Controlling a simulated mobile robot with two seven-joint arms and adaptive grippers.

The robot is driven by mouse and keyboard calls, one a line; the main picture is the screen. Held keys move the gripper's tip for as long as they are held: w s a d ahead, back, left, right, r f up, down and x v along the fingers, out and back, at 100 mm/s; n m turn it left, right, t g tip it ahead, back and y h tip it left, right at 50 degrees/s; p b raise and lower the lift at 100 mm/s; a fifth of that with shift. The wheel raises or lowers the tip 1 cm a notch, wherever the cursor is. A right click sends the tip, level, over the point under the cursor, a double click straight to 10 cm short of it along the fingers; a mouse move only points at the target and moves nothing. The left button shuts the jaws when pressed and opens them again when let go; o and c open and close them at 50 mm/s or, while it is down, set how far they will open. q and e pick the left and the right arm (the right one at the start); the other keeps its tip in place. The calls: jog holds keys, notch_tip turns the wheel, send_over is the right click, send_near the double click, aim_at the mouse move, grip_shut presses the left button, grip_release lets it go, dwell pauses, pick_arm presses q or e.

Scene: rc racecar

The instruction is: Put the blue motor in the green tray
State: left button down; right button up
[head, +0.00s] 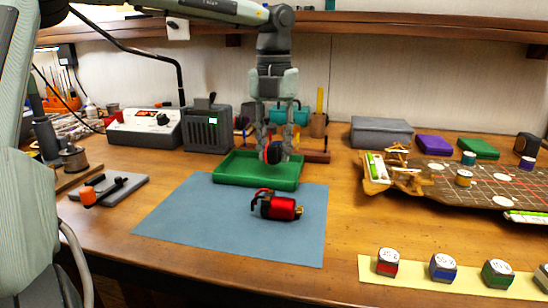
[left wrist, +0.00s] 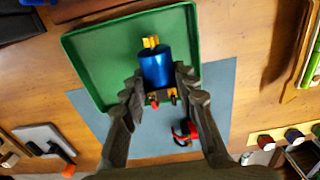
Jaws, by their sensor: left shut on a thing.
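The blue motor (left wrist: 157,65) is between the fingertips of my left gripper (left wrist: 158,84) in the left wrist view. It has a yellow tip and red and dark leads at its rear. In the head view, my left gripper (head: 275,148) points down and is shut on the motor (head: 273,153), mostly hidden by the fingers. The tray (left wrist: 95,75) shows beneath the motor in the left wrist view. My right gripper is not in view.
A red motor (head: 277,207) lies on the blue mat (head: 190,225) in front of the tray. A car chassis (head: 485,182) is at the right. Several small labelled blocks stand on a yellow strip (head: 415,275) at the front right. A grey box (head: 207,128) stands behind left.

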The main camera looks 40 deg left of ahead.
pick_arm(q)
notch_tip(320, 180, down, 2)
jog(key=shift+f, duration=0.35)
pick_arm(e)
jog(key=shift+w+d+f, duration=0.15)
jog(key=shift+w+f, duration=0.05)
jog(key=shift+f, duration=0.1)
pick_arm(q)
jog(key=shift+f, duration=0.15)
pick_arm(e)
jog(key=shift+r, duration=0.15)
